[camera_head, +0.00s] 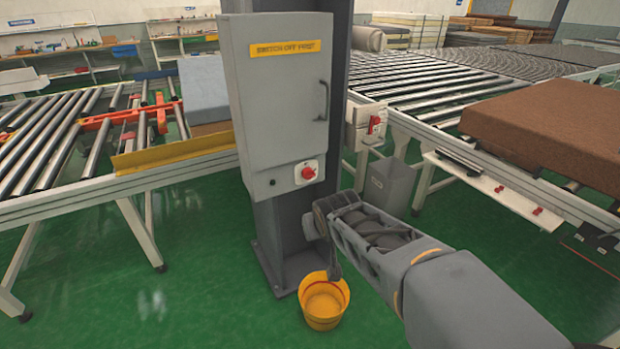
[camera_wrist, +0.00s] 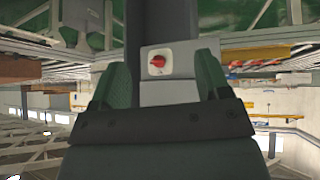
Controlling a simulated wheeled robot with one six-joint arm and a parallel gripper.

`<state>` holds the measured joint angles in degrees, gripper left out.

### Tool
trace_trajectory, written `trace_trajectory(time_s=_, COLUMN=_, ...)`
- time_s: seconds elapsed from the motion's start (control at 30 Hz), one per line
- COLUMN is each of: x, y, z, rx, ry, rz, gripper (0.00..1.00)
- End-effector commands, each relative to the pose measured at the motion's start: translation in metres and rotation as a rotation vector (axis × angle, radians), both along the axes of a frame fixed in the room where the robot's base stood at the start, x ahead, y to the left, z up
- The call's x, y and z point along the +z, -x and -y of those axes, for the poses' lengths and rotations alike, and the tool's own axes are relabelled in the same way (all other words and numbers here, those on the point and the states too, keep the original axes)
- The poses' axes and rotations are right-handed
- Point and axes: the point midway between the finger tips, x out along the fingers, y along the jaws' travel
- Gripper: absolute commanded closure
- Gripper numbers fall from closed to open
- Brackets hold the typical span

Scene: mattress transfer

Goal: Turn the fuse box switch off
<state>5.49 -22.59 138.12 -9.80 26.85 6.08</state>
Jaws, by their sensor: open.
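The grey fuse box (camera_head: 275,110) hangs on a dark post and has a yellow label reading "SWITCH OFF FIRST". Its red rotary switch (camera_head: 308,172) sits on a white plate at the lower right of the box front. In the wrist view, the red switch (camera_wrist: 157,62) shows between the two fingers, slightly above the picture's middle, its knob pointing sideways. My gripper (camera_head: 322,218) is in front of the box, below and a little right of the switch, apart from it. The wrist view shows the gripper (camera_wrist: 160,85) open and empty, with green-tinted fingers spread.
A yellow bucket (camera_head: 324,302) stands on the green floor below my gripper. Roller conveyors stand on both sides, the right one bearing a brown mattress (camera_head: 555,130). A smaller box with a red switch (camera_head: 374,124) is at the right conveyor. The box has a door handle (camera_head: 323,100).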

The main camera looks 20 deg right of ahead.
Motion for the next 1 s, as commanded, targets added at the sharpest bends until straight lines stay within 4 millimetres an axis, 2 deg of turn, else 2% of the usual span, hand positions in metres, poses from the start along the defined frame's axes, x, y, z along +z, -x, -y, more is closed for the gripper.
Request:
trace_trajectory(time_s=0.03, x=-0.019, y=-0.026, z=0.018, rx=-0.022, ry=0.022, rz=0.08, gripper=0.3)
trace_trajectory(time_s=0.1, x=-0.025, y=-0.06, z=0.04, rx=-0.032, ry=0.052, rz=0.213, gripper=0.3)
trace_trajectory(time_s=0.2, x=-0.034, y=-0.1, z=0.069, rx=-0.019, ry=0.069, rz=0.392, gripper=0.3)
trace_trajectory(time_s=0.33, x=-0.048, y=-0.136, z=0.094, rx=0.043, ry=0.055, rz=0.589, gripper=0.3)
trace_trajectory(time_s=0.43, x=-0.059, y=-0.153, z=0.104, rx=0.103, ry=0.023, rz=0.707, gripper=0.3)
trace_trajectory(time_s=0.6, x=-0.073, y=-0.166, z=0.111, rx=0.19, ry=-0.04, rz=0.84, gripper=0.3)
trace_trajectory(time_s=0.83, x=-0.079, y=-0.177, z=0.112, rx=0.244, ry=-0.086, rz=0.907, gripper=0.3)
trace_trajectory(time_s=1.0, x=-0.078, y=-0.204, z=0.108, rx=0.249, ry=-0.089, rz=0.912, gripper=0.3)
